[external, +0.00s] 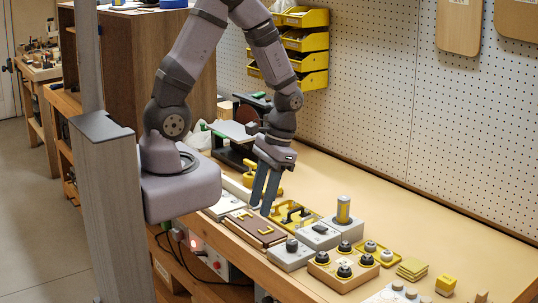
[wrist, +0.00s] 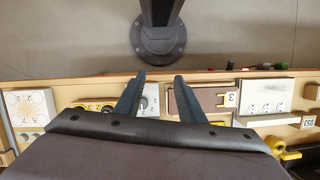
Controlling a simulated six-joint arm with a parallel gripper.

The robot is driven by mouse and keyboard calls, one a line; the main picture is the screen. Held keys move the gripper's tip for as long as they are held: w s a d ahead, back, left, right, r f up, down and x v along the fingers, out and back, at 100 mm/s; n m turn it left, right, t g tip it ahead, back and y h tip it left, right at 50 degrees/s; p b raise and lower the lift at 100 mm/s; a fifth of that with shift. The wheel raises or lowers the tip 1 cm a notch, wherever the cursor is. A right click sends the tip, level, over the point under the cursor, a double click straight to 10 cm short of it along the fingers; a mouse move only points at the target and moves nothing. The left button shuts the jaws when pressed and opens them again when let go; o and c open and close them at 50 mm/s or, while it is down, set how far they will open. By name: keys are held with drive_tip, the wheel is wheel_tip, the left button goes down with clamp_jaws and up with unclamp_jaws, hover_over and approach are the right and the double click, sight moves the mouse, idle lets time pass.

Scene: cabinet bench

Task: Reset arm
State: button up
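My gripper (external: 260,208) points down over the bench, above and close to the brown box with yellow marks (external: 255,229). Its two dark fingers are apart with nothing between them, as the wrist view (wrist: 160,76) also shows. In the wrist view, a grey box with a switch (wrist: 149,101) and the brown box (wrist: 200,100) lie beyond the fingers. Contact between the fingertips and the bench items cannot be told. My gripper's own body hides the lower middle of the wrist view.
A grey switch box (external: 318,237), a yellow tray with handles (external: 293,214) and a board of knobs (external: 344,265) crowd the front. Yellow bins (external: 304,42) hang on the pegboard (external: 380,90). The bench's back right (external: 430,225) is clear.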

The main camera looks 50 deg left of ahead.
drive_tip(key=a+r+n+t, duration=0.2)
drive_tip(key=a+r+t, duration=0.1)
drive_tip(key=r, duration=0.4)
drive_tip(key=shift+a+h+b, duration=0.3)
drive_tip(key=shift+a+b, duration=0.15)
idle(0.7)
